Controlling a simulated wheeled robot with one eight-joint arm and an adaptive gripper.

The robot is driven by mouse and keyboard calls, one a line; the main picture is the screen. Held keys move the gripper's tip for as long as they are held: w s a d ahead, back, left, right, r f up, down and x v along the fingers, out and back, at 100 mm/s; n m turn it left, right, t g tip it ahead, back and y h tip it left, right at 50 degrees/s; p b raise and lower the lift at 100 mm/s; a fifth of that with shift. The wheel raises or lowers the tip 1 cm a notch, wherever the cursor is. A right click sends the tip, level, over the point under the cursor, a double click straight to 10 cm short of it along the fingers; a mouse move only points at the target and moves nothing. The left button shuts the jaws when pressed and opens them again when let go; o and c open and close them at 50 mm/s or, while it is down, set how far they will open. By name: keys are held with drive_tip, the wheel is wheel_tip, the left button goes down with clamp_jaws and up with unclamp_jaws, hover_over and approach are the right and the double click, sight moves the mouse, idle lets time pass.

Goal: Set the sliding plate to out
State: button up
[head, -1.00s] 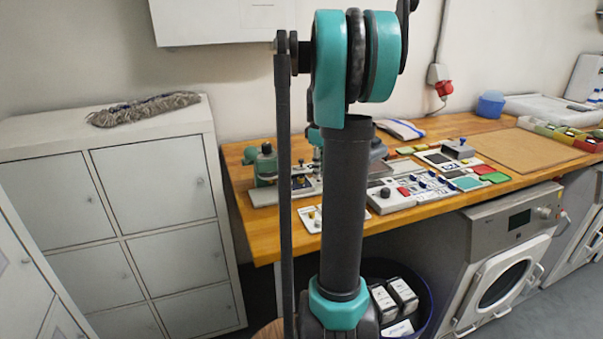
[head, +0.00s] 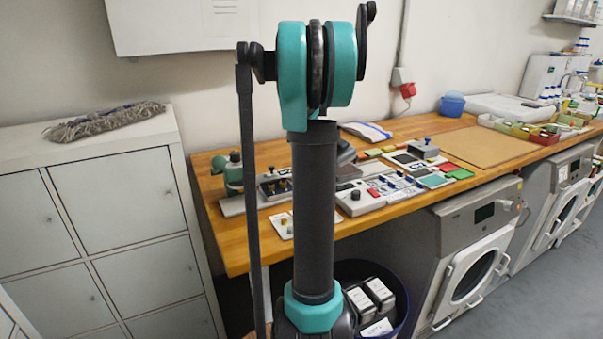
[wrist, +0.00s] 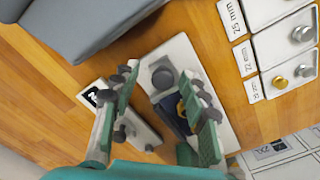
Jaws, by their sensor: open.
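In the wrist view my gripper (wrist: 161,80) is open above the wooden worktop, its teal and grey fingers apart. Between and below the fingers lies a white base (wrist: 182,50) with a dark block, a round grey knob (wrist: 162,78) and a brass-coloured part. A grey piece with a black-and-white label (wrist: 92,97) lies by the left finger. I cannot tell which part is the sliding plate, nor whether the fingers touch anything. In the head view my arm hides part of the worktop, and my gripper does not clearly show. A teal device (head: 234,172) stands at the worktop's left.
A panel of white tiles (head: 390,188) with coloured parts lies right of my arm on the worktop (head: 222,252). Size-marked tiles (wrist: 272,45) lie right of my fingers. A large grey body (wrist: 75,30) fills the upper left there. Cabinets (head: 112,207) stand left.

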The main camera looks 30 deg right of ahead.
wheel_tip(320, 180, up, 12)
idle(0.6)
idle(0.4)
